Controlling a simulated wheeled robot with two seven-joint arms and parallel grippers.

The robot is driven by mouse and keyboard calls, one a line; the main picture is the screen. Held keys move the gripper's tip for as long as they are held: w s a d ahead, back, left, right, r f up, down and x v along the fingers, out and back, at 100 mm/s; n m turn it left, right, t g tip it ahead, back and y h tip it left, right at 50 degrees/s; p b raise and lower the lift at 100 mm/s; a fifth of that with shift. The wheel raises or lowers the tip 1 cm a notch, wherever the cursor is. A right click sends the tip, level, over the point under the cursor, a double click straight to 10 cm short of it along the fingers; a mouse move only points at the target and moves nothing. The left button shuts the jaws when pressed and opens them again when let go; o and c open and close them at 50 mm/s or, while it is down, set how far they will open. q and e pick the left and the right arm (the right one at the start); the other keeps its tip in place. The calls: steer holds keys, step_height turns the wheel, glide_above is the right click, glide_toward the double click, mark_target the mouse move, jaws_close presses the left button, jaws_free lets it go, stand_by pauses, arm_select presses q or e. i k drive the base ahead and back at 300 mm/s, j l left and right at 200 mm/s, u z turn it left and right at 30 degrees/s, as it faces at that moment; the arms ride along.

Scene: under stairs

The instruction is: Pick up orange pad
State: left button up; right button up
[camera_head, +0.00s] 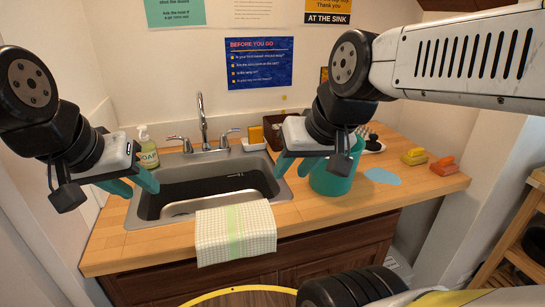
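The orange pad (444,166) lies at the right end of the wooden counter, near its front right edge, with a paler layer showing at its base. My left gripper (140,188) hangs over the left side of the sink, its teal fingers apart and nothing between them. My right gripper (306,168) is over the right side of the sink, in front of the teal bucket. Its fingers look spread; one partly blends with the bucket of similar colour. The orange pad is well to the right of both grippers, and neither touches it.
A yellow pad (414,157) lies just behind and left of the orange one. A teal bucket (333,180) and a light blue cloth (382,176) are to their left. The sink (285,192) has a faucet (203,120), soap bottle (147,147) and draped towel (236,233). A shelf (525,215) stands right.

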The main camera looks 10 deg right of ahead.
mark_target(445, 166)
steer(key=z, duration=1.85)
